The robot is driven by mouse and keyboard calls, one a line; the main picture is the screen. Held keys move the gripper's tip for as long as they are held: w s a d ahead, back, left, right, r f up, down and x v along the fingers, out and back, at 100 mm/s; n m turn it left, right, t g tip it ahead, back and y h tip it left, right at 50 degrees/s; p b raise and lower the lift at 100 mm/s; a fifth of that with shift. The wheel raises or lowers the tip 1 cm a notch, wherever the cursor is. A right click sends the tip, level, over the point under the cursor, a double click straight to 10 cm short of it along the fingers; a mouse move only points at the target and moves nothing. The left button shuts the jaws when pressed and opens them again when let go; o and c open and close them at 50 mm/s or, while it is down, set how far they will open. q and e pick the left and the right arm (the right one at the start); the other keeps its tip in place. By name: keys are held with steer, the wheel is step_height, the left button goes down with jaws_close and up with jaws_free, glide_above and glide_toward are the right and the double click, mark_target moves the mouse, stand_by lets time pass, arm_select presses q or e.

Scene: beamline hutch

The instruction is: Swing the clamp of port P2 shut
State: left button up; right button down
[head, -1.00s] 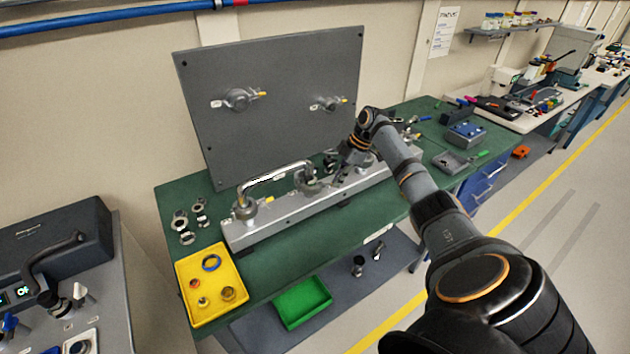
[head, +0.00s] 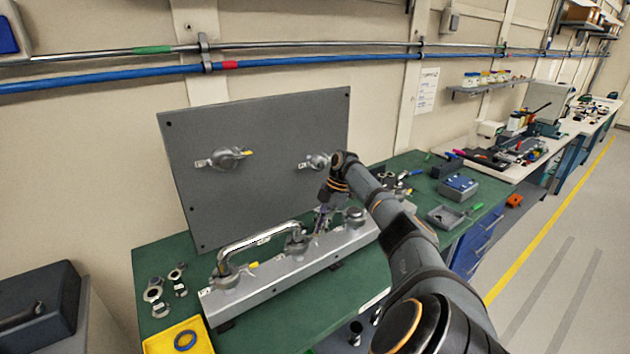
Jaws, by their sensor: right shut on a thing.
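A long grey rail (head: 270,284) on the green bench carries a row of ports. A bent metal pipe (head: 252,240) joins the left port (head: 225,278) to the middle port (head: 297,240), which I take to be P2; its label is too small to read. My right gripper (head: 317,226) points down just right of the middle port. It is shut on what looks like that port's clamp, mostly hidden by the fingers. Another port (head: 354,214) stands further right on the rail. My left gripper is out of view.
A grey upright panel (head: 260,125) with two clamped fittings stands behind the rail. Loose rings and clamps (head: 155,293) and a yellow tray (head: 165,340) lie at the left. A grey open tray (head: 450,216) and a blue-topped box (head: 458,186) are at the right.

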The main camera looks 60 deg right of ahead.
steer(key=shift+r, duration=0.1)
steer(key=c, duration=1.5)
jaws_free()
steer(key=shift+w, duration=0.1)
steer(key=v, duration=0.7)
steer(key=shift+r, duration=0.2)
steer(key=shift+d, duration=0.1)
